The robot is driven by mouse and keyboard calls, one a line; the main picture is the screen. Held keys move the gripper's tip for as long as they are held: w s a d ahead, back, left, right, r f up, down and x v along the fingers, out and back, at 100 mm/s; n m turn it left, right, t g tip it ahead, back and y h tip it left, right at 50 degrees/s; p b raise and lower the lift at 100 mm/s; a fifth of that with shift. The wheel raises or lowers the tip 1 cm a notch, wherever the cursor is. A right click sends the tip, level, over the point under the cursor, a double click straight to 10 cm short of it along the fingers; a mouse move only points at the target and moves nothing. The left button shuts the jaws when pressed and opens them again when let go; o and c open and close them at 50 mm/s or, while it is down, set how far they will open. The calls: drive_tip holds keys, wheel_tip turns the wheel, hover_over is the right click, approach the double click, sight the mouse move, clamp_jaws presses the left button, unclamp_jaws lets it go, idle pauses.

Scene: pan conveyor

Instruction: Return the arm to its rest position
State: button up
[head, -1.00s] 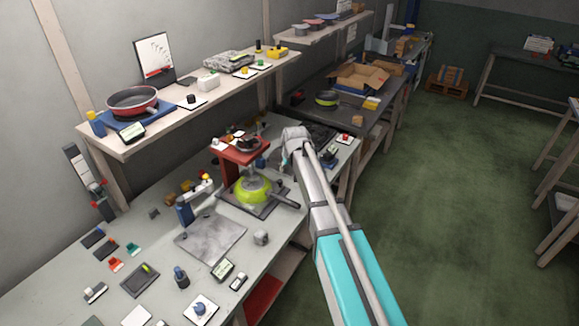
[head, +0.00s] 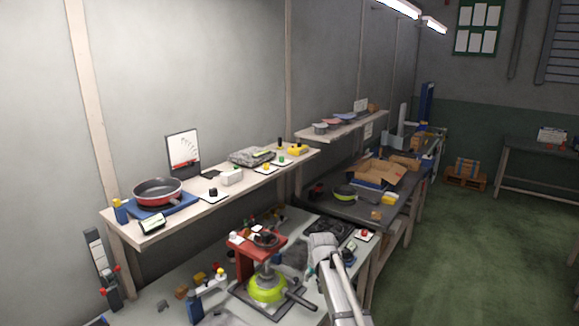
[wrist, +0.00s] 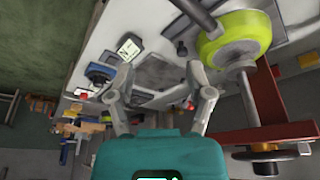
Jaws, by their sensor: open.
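My gripper (wrist: 160,112) shows in the wrist view with its two fingers spread apart and nothing between them. In the head view my arm reaches up from the bottom edge over the workbench (head: 225,310), and its fingertips are hidden behind the arm. A lime-green pan (head: 267,288) sits under a red press stand (head: 245,262), just left of my arm. In the wrist view the green pan (wrist: 235,40) and the red stand (wrist: 275,105) lie to the right of my gripper, apart from it.
A shelf (head: 125,225) above the bench holds a red pan (head: 158,191) and small boxes. A dark bench with an open cardboard box (head: 375,175) stands beyond my arm. Green floor (head: 450,260) on the right is clear.

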drive_tip(key=s+d+g, duration=0.2)
drive_tip(key=s+d, duration=0.2)
drive_tip(key=s, duration=0.8)
drive_tip(key=s+d+m+g, duration=0.1)
drive_tip(key=s+d, duration=0.3)
drive_tip(key=s, duration=0.9)
drive_tip(key=shift+f+g+h, duration=0.3)
drive_tip(key=shift+f+g, duration=0.1)
drive_tip(key=shift+f, duration=0.05)
drive_tip(key=shift+c, duration=0.7)
